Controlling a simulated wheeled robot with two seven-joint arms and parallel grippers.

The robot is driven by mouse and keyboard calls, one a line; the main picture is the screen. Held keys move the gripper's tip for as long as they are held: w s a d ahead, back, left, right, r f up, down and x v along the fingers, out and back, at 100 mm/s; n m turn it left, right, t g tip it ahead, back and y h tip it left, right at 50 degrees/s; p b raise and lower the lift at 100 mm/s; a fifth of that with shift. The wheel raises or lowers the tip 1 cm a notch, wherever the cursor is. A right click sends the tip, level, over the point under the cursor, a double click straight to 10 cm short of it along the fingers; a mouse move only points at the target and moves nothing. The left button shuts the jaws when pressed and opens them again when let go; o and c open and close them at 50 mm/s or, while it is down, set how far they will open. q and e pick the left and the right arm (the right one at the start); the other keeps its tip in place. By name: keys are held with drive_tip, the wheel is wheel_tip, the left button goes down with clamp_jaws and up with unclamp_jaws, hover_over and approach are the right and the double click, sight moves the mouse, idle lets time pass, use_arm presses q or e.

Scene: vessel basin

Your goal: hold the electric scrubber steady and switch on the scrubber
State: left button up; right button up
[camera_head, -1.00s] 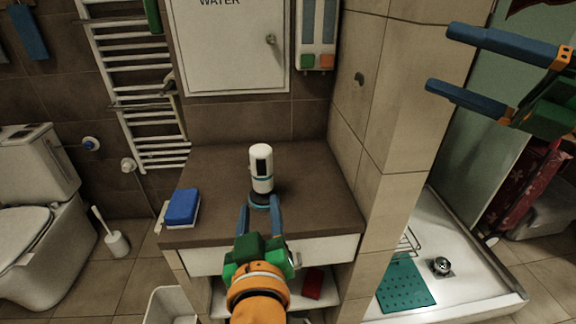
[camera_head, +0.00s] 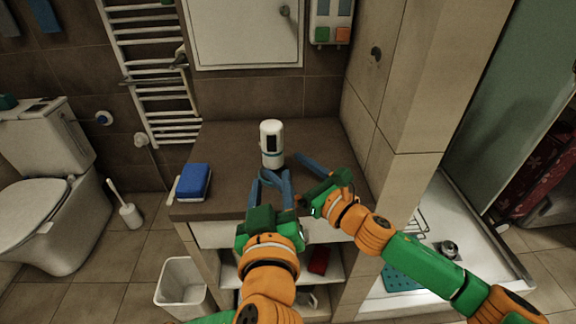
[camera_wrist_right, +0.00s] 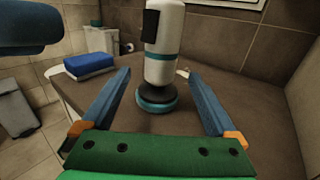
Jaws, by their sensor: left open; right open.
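The electric scrubber (camera_head: 271,143), white with a dark panel, a teal band and a dark, teal-rimmed base, stands upright on the brown counter. My left gripper (camera_head: 270,180) is open at the near side of its base; whether its fingers touch it is unclear. My right gripper (camera_head: 286,166) is open at the right of the scrubber, pointing towards it, and partly overlaps the left fingers. In the right wrist view the scrubber (camera_wrist_right: 164,55) appears between the spread right fingers (camera_wrist_right: 159,76), with gaps on both sides. A blue part fills that view's upper left corner.
A blue sponge (camera_head: 194,180) lies at the left of the brown counter (camera_head: 225,145). A tiled wall (camera_head: 400,110) stands close on the right. A white bin (camera_head: 182,285) is on the floor at the front left. The counter behind the scrubber is clear.

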sight(280, 161)
drive_tip(key=x, duration=0.4)
drive_tip(key=shift+w+a, duration=0.2)
drive_tip(key=shift+w, duration=0.1)
